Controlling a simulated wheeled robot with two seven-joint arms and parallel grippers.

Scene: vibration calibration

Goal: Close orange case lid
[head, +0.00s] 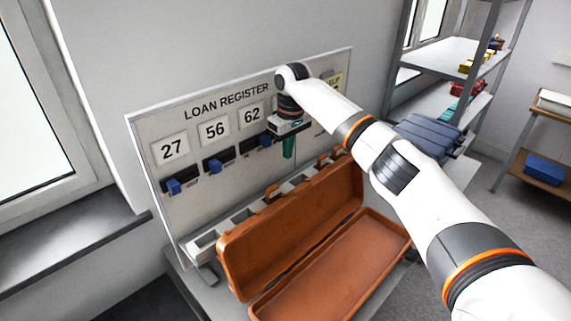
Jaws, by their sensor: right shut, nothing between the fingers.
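The orange case (330,275) stands open on the bench in front of the board. Its lid (290,232) is raised along the back side, facing the open, empty-looking base at the front right. My right gripper (288,140) points down in front of the board, above and behind the raised lid, apart from it. It is shut with nothing held. The fingers are small in the picture, and a green piece shows just below the gripper body. My left gripper is not in view.
A "LOAN REGISTER" board (205,125) with number cards and blue holders stands behind the case. A grey slotted rack (235,222) lies between them. A dark blue case (428,135) sits at the right, beyond my arm, near metal shelves (445,52).

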